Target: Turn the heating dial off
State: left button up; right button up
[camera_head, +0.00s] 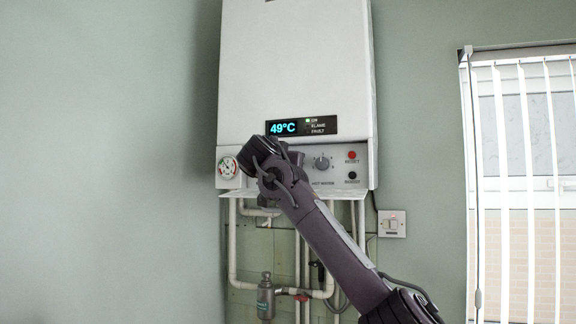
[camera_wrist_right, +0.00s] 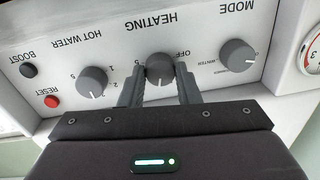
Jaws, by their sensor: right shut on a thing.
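The grey heating dial (camera_wrist_right: 160,68) is on the boiler's white control panel, under the upside-down HEATING label in the right wrist view. My right gripper (camera_wrist_right: 159,74) is shut on it, one finger on each side. The dial's white pointer line points toward the bottom of that view, and the OFF label sits just above and right of the dial. In the head view my right arm's wrist hides this dial. The boiler (camera_head: 295,70) shows 49°C on its display (camera_head: 284,128), with the ON lamp lit green. My left gripper is not in view.
The hot water dial (camera_wrist_right: 92,80) and mode dial (camera_wrist_right: 237,55) flank the gripper. A red reset button (camera_wrist_right: 52,102), a dark boost button (camera_wrist_right: 28,70) and a pressure gauge (camera_head: 228,168) are nearby. Pipes (camera_head: 232,250) run below the boiler. A wall switch (camera_head: 391,224) is right.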

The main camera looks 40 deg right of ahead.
jog(key=shift+n, duration=1.2)
jog(key=n, duration=0.4)
jog(key=n+g, duration=0.1)
jog(key=n, duration=1.1)
jog(key=shift+g, duration=0.3)
jog(key=n, duration=0.6)
jog(key=shift+w+r+h, duration=0.1)
jog(key=shift+h, duration=0.2)
jog(key=o, duration=1)
jog(key=shift+c, duration=0.2)
